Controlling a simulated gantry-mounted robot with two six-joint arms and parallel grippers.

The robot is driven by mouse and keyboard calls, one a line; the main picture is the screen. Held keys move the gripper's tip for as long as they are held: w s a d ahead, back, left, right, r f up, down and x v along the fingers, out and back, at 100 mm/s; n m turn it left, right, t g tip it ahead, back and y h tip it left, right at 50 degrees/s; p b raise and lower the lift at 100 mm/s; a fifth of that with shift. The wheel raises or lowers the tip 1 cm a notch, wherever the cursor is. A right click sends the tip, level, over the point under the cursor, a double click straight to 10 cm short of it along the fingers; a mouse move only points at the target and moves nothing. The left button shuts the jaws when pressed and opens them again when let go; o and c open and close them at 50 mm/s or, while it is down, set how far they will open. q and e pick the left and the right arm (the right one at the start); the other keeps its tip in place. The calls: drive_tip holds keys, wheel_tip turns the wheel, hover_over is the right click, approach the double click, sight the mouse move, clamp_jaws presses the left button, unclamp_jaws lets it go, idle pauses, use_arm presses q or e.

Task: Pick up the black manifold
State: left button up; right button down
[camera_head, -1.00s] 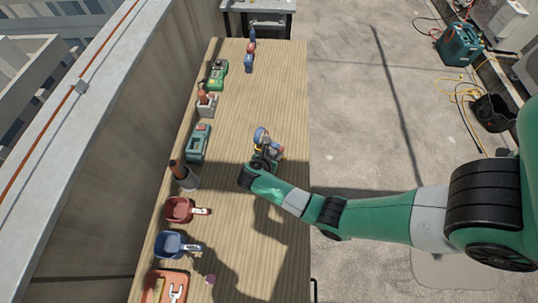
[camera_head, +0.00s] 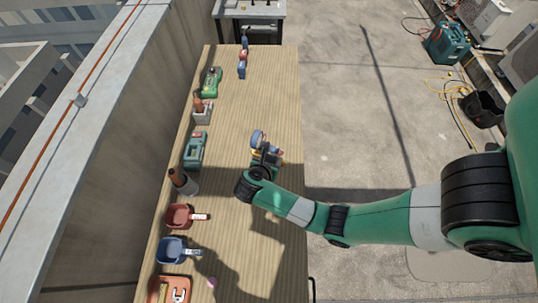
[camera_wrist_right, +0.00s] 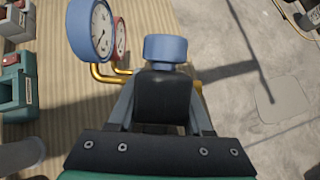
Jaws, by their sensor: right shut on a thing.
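The black manifold (camera_wrist_right: 163,98) has a black body with a blue knob on top, a blue-rimmed gauge and a red-rimmed gauge on brass pipes. In the right wrist view its body is between the two fingers of my right gripper (camera_wrist_right: 163,112), which is shut on it. In the head view the manifold (camera_head: 259,139) is over the middle of the wooden bench, partly hidden by my right gripper (camera_head: 264,158). I cannot tell whether it touches the bench top. My left gripper is not in view.
Along the left side of the wooden bench (camera_head: 245,105) stand a teal device (camera_head: 194,150), a grey cup (camera_head: 186,183), a red pan (camera_head: 180,216), a blue pan (camera_head: 172,249) and an orange tray (camera_head: 153,290). The bench's right half is mostly clear.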

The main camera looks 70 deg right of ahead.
drive_tip(key=s+a+r+p, duration=0.4)
drive_tip(key=s+a+r, duration=0.1)
drive_tip(key=s+a, duration=0.1)
drive_tip(key=shift+a, duration=0.9)
